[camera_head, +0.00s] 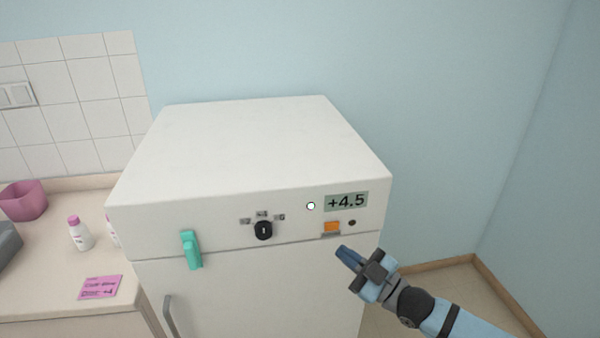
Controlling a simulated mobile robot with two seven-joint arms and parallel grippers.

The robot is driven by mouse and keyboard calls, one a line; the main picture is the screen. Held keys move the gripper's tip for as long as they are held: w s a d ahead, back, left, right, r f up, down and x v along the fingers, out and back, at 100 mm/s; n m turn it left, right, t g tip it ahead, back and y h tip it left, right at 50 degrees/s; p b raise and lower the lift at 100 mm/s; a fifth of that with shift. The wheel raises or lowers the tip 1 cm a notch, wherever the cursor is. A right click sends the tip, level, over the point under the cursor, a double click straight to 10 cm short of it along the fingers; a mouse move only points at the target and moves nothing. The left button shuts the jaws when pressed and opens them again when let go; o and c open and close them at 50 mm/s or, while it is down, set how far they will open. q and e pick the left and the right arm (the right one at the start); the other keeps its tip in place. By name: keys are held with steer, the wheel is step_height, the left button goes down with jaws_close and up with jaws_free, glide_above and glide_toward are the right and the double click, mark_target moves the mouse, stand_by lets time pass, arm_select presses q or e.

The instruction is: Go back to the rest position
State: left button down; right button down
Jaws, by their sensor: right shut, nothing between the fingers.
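My right gripper (346,254) is shut and empty. It is in front of the upper right part of the white fridge (255,150), just below the orange switch (331,227). I cannot tell whether its tip touches the fridge front. My right arm comes in from the lower right. My left gripper is not in view.
The fridge front has a display (346,201) reading +4.5, a black knob (263,231), a teal latch (191,250) and a grey handle (170,318). A counter (50,285) at left holds a pink container (23,201), bottle (79,234) and pink card (100,288). Floor is free at right.

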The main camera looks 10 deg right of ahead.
steer(key=s+d+f+m+g+h+p, duration=0.2)
steer(key=s+f+m+h, duration=0.9)
steer(key=s+f, duration=1.1)
steer(key=shift+s+d+f+g+h, duration=0.3)
steer(key=shift+f+g+h, duration=0.2)
steer(key=shift+f+g, duration=0.55)
steer(key=shift+r, duration=0.1)
